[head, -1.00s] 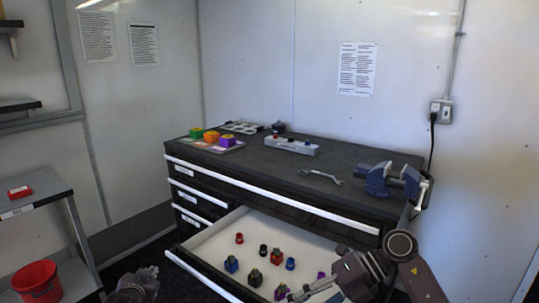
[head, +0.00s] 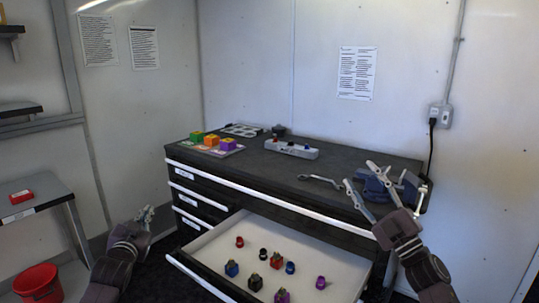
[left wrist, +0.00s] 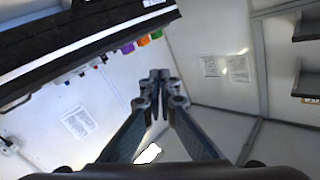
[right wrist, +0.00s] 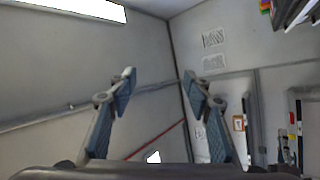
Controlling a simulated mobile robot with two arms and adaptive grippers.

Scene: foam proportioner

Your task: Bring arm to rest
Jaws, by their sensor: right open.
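My left gripper (head: 145,215) is to the left of the open drawer, apart from the cabinet. In the left wrist view its fingertips (left wrist: 160,78) are together with nothing between them. My right gripper (head: 359,175) is raised in front of the blue vise (head: 376,187) and hides part of it. Its fingers are spread and empty, as the right wrist view (right wrist: 159,80) also shows. I cannot tell how far it is from the vise.
The open drawer (head: 222,232) holds several small coloured parts and juts out between my arms. On the black worktop (head: 260,168) are a wrench (head: 320,180), a grey switch box (head: 291,148) and coloured blocks (head: 212,141). A shelf cart (head: 35,193) and red bucket (head: 38,283) are left.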

